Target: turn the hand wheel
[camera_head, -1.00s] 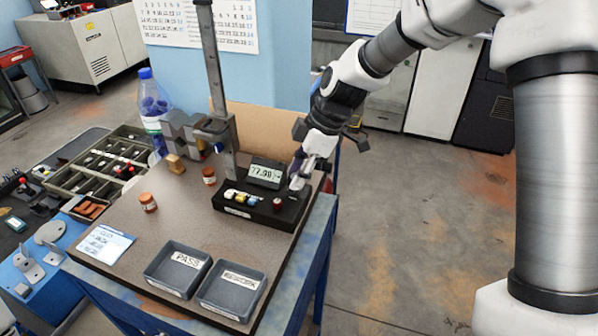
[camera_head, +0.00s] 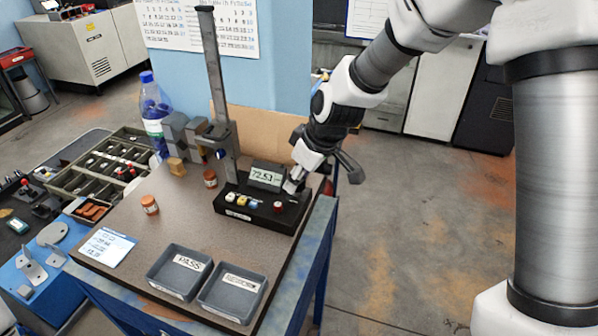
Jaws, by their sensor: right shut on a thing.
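My right gripper (camera_head: 291,186) reaches in from the upper right to the right end of the black test stand base (camera_head: 262,214). It is shut on the hand wheel there, which its fingers and wrist almost fully hide. The base carries a tilted display (camera_head: 266,177) that seems to read about 72.5, and a row of coloured buttons on its front. A tall grey column (camera_head: 220,80) rises at the left of the base with a dark carriage (camera_head: 210,138) on it. My left gripper is not in view.
Two grey trays, one marked PASS (camera_head: 178,272) and another (camera_head: 232,292), lie at the front of the bench. Orange-brown jars (camera_head: 149,204), a paper card (camera_head: 103,247), a bottle (camera_head: 153,110) and a sorting box (camera_head: 95,165) stand left. Open floor lies right.

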